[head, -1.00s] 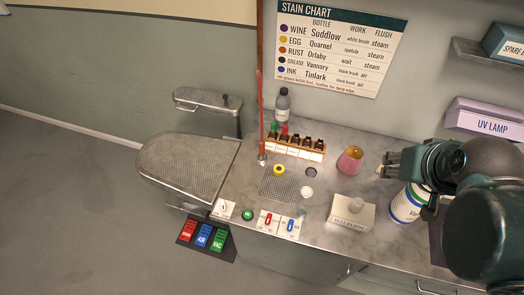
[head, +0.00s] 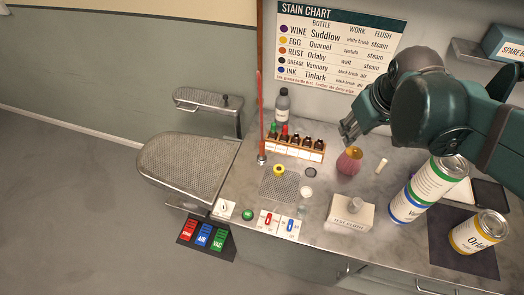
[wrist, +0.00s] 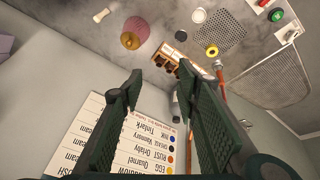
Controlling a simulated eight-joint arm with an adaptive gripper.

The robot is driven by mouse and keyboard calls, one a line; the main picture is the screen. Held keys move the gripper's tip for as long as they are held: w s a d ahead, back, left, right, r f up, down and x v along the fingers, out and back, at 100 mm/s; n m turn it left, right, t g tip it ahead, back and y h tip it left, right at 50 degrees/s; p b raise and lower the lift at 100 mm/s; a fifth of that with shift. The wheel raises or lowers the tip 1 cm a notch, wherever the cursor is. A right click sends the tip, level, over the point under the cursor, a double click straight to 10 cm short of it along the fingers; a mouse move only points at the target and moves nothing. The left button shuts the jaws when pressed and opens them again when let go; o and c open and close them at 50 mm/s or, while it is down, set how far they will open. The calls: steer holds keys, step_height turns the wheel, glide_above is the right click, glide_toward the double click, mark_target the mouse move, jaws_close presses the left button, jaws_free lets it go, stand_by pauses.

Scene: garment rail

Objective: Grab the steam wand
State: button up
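A thin red upright rod (head: 260,110) stands on a small round base at the back of the counter, left of the bottle rack. It looks most like the steam wand, but no label on it can be read. Its lower part shows in the wrist view (wrist: 219,72). A small red handle (head: 268,219) lies on a white plate at the counter's front. My gripper (head: 347,131) is in the air over the back of the counter, right of the rack and apart from the rod. In the wrist view its two fingers (wrist: 157,88) are spread, with nothing held.
A bottle rack (head: 295,148) and a grey bottle (head: 283,106) stand beside the rod. A pink-orange jar (head: 349,161) is below my gripper. Stacked cans (head: 435,183), another can (head: 478,233) and a labelled block (head: 349,214) are right. The perforated board (head: 185,163) is left.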

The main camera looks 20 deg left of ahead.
steer(key=w+a+f+n+g, duration=0.1)
steer(key=w+a+f+n, duration=0.25)
steer(key=a, duration=0.35)
steer(key=w+a+f+n+g, duration=0.1)
steer(key=w+a+f+n, duration=0.2)
steer(key=a, duration=0.5)
steer(key=n+g+p, duration=0.1)
steer(key=n+g, duration=0.1)
steer(key=n, duration=0.3)
glide_above(262, 140)
steer(key=shift+m+h, duration=0.25)
steer(key=shift+h, duration=0.15)
steer(key=f, duration=1.1)
steer(key=shift+d+f, duration=0.1)
steer(key=shift+d, duration=0.2)
steer(key=shift+s+a+f, duration=0.1)
steer(key=shift+a+f, duration=0.3)
steer(key=shift+f, duration=1.25)
steer(key=shift+f, duration=0.1)
steer(key=shift+d+f+p, duration=0.1)
steer(key=shift+f+p, duration=0.25)
steer(key=shift+f, duration=2.2)
